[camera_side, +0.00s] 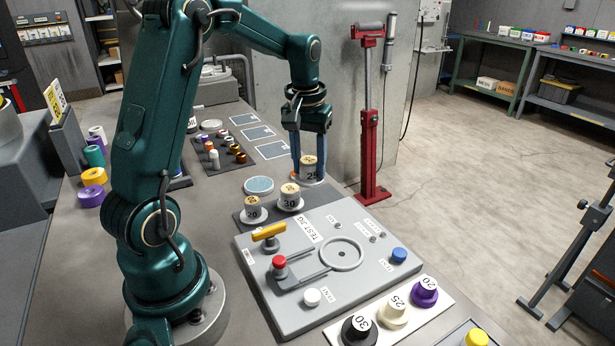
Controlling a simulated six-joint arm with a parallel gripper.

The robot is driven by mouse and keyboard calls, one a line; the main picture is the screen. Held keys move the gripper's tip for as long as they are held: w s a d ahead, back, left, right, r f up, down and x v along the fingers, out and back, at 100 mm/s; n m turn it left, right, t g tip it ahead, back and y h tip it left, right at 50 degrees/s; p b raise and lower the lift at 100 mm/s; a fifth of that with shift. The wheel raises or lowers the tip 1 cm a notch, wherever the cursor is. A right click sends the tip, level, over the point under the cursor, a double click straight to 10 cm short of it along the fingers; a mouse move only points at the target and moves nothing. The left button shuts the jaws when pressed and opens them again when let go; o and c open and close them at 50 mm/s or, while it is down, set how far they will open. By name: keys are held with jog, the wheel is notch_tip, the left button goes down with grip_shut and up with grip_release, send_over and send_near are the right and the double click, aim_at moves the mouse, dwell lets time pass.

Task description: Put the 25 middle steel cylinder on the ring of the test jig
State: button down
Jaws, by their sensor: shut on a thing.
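My gripper (310,155) points down and is shut on a steel cylinder (308,168) marked 25, with a pale top and a flange at its foot. The cylinder is upright at the far right end of a dark mat. I cannot tell whether it touches the mat or hangs just above it. Beside it on the mat stand a cylinder marked 30 (290,199) and another cylinder (253,210) whose number is hard to read. The grey test jig (285,313) lies in front, and its ring (342,254) is empty.
The jig carries a yellow handle (269,231), a red knob (279,262), a white knob (312,297) and a blue knob (399,255). A white plate (444,300) with pieces marked 30, 25 and 20 is in front. A red stand (370,150) rises behind.

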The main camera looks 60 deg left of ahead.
jog(key=s+d+m, duration=0.1)
jog(key=d+m, duration=0.2)
jog(key=d, duration=1.1)
jog(key=shift+f, duration=3)
jog(key=shift+f, duration=0.6)
jog(key=shift+c, duration=1.4)
grip_release()
jog(key=shift+s, duration=0.1)
jog(key=shift+o, duration=1.4)
